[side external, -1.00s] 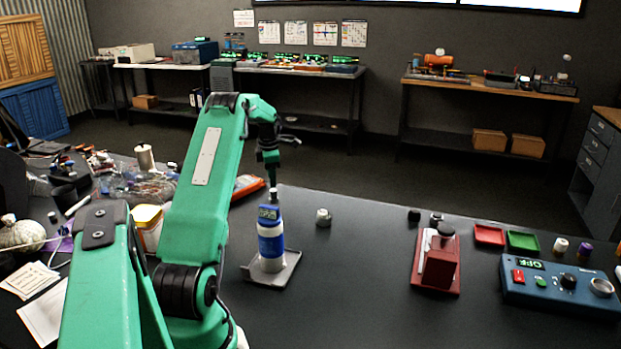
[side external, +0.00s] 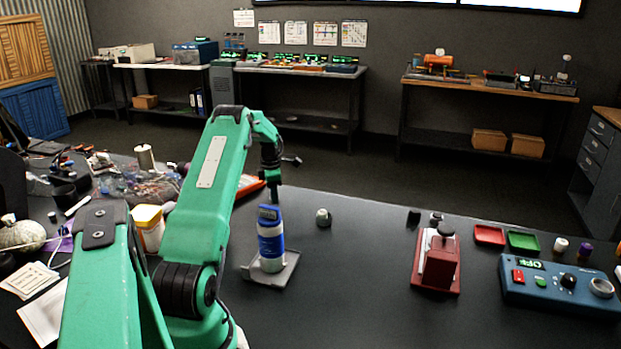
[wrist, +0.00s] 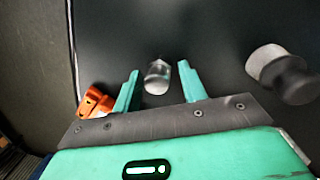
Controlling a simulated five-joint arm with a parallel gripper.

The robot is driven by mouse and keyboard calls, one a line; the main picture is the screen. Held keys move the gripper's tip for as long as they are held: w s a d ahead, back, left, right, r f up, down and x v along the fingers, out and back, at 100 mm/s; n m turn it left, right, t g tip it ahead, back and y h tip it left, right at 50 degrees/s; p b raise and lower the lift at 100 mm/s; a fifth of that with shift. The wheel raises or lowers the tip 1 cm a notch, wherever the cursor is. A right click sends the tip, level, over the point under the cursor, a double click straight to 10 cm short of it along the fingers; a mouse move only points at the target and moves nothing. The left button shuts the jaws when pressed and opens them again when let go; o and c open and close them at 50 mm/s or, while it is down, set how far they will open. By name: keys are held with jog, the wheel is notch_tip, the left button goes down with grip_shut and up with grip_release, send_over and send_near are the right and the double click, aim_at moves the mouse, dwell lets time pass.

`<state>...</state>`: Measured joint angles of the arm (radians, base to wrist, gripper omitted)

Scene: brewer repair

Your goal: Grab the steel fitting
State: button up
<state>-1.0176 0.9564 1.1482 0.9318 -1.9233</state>
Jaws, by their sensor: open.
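The steel fitting (wrist: 157,78) is a small, shiny, roughly cylindrical piece on the dark bench. In the wrist view it shows in the gap between the two green fingers, with dark space on both sides of it. My gripper (wrist: 158,71) is open, one finger to the left of the fitting and one to the right, neither visibly touching it. In the side view my gripper (side external: 274,184) points down behind a blue-and-white canister, whose top is close to the fingertips, so the fitting is hard to make out there.
The blue-and-white canister (side external: 271,245) stands on a grey plate in front of my gripper. A grey-and-black knob-like part (wrist: 283,75) lies to the right. An orange object (wrist: 93,102) is at the left. A red press (side external: 440,262) and blue control box (side external: 558,287) stand farther right.

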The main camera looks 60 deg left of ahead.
jog(key=shift+f, duration=0.45)
jog(key=c, duration=0.8)
jog(key=shift+o, duration=0.2)
jog(key=shift+r, duration=0.15)
jog(key=shift+a+r, duration=0.1)
jog(key=shift+r, duration=0.8)
notch_tip(320, 180, up, 2)
jog(key=shift+w+r, duration=0.1)
jog(key=shift+r, duration=0.15)
jog(key=w+d+r, duration=0.5)
jog(key=d+r, duration=0.1)
jog(key=d, duration=0.4)
jog(key=shift+w+d+r, duration=0.15)
jog(key=shift+d+r, duration=0.1)
